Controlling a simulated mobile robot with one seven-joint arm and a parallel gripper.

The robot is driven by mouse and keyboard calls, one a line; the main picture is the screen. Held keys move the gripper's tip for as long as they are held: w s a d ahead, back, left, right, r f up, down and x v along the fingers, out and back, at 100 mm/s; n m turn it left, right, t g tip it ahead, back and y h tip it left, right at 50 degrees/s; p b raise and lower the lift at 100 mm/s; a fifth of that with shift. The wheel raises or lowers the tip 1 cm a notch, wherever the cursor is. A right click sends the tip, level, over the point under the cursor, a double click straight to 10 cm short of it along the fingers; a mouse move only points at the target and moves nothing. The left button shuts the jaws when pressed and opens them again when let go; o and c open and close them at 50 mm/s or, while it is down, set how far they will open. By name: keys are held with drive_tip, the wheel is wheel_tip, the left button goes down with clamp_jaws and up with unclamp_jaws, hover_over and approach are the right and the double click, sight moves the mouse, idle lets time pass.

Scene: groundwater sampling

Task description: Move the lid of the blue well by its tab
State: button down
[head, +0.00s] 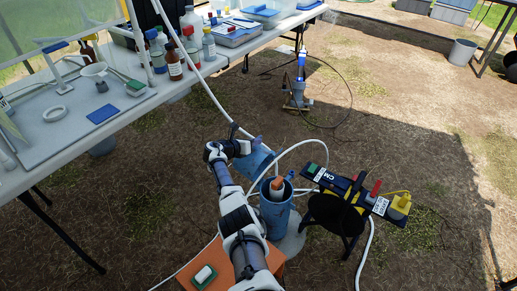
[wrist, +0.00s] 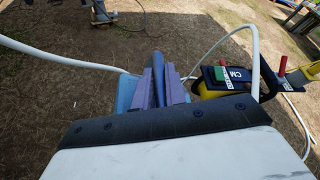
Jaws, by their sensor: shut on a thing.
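The blue well (head: 275,215) is an upright pipe standing low in the middle of the head view. Its top is open, and an orange and white piece shows inside. The blue lid (head: 256,163) is raised and tilted behind and left of the opening. My gripper (head: 257,142) is at the lid's upper edge. In the wrist view, the purple fingers of my gripper (wrist: 159,70) are shut on a narrow dark blue tab (wrist: 156,57). Part of the lid (wrist: 126,92) shows left of the fingers. The well's opening is hidden there.
A black stool (head: 335,212) with a dark tool board, yellow device (head: 400,204) and red-handled tools stands close right of the well. White hoses (head: 298,146) loop around it. An orange box (head: 188,276) is at lower left. A bottle-laden table (head: 60,135) stands left.

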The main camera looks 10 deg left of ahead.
drive_tip(key=shift+w+a, duration=0.15)
drive_tip(key=shift+a, duration=0.05)
idle(0.4)
drive_tip(key=c, duration=1.5)
unclamp_jaws()
drive_tip(key=shift+f, duration=0.1)
drive_tip(key=shift+o, duration=0.2)
drive_tip(key=p+v, duration=0.3)
drive_tip(key=v, duration=1)
drive_tip(key=shift+s+a+r, duration=0.2)
drive_tip(key=shift+s+r, duration=0.05)
drive_tip(key=shift+s, duration=0.05)
